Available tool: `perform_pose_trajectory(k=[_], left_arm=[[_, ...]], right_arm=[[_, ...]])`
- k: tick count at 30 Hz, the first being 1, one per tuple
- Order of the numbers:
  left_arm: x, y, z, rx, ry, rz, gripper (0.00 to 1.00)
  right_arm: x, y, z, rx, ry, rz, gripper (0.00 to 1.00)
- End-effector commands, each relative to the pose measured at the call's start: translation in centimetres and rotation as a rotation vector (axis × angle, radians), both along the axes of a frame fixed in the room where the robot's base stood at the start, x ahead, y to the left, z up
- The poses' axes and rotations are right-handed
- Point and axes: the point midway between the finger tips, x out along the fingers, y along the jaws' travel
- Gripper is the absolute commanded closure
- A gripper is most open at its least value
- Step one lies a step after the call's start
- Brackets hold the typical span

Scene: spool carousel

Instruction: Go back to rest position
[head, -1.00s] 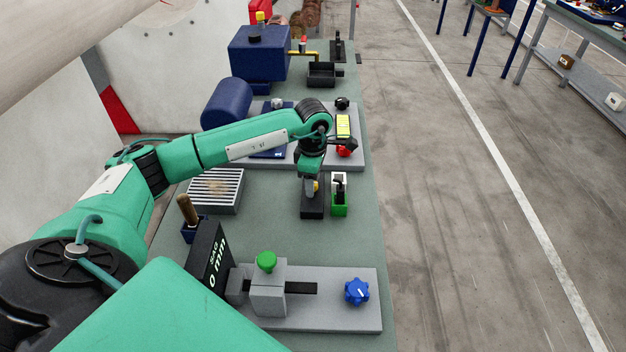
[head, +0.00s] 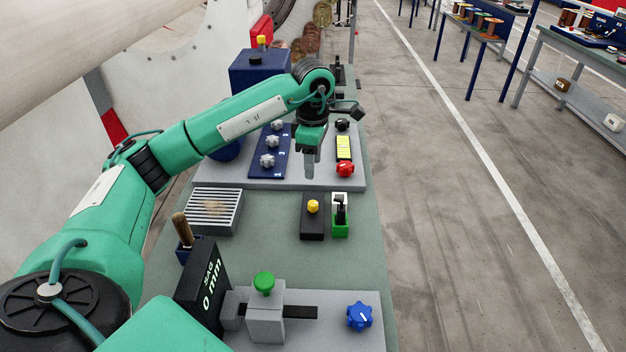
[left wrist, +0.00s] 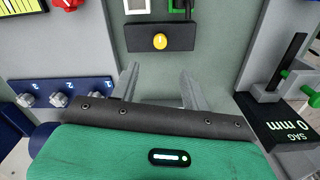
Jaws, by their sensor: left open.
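My left arm is green and reaches in from the left in the head view. My left gripper (head: 309,170) hangs above the workbench, higher than the black box with a yellow knob (head: 313,207). In the left wrist view its two grey fingers (left wrist: 160,85) are spread apart with nothing between them. The black box with the yellow knob also shows beyond the fingertips in the left wrist view (left wrist: 160,41), apart from them. My right gripper is not in view.
On the workbench (head: 270,230) stand a green box with a black lever (head: 340,228), a red knob (head: 345,170), a blue panel with several grey knobs (head: 268,160), a grated tray (head: 215,210), a black SAG display (head: 203,283) and a blue knob (head: 359,316). Open floor lies right.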

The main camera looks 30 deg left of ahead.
Motion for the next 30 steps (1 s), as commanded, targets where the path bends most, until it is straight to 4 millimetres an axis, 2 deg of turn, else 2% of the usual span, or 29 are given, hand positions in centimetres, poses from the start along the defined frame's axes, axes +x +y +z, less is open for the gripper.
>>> perform_pose_trajectory(k=[6,22,26,30], left_arm=[[0.0,0.0,1.1,0.000,0.001,0.000,0.53],[0.0,0.0,1.3,-0.001,0.001,0.000,0.53],[0.0,0.0,3.1,-0.001,0.000,0.000,0.53],[0.0,0.0,6.8,-0.001,0.000,0.000,0.53]], right_arm=[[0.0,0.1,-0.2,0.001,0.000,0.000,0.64],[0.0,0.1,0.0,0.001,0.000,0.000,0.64],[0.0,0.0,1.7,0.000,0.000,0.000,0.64],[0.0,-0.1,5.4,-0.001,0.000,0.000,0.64]])
